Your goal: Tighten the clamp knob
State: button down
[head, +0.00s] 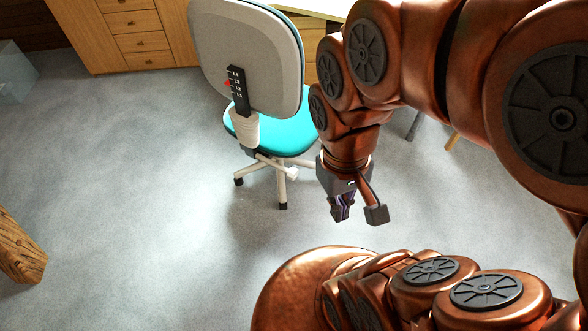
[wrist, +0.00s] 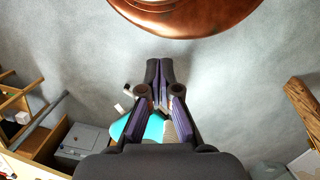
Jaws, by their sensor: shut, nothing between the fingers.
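My gripper (head: 342,208) hangs above the open floor, in front of and to the right of the office chair in the head view. In the wrist view my gripper (wrist: 160,72) points out over grey floor, its two dark fingers with purple sides closed together and empty. No clamp or clamp knob can be made out in either view. A timber beam (head: 18,248) shows its end at the left edge of the head view. The timber also shows at the right edge of the wrist view (wrist: 303,101).
An office chair (head: 245,55) with a turquoise seat stands behind my gripper, a black marked strip with a small red part on its back. A wooden drawer cabinet (head: 139,42) stands at the back. A grey box (head: 14,75) is at far left.

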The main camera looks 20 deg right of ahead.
aim_at(292, 174)
jog(key=u, duration=1.5)
jog(key=k, duration=0.4)
jog(key=z, duration=0.3)
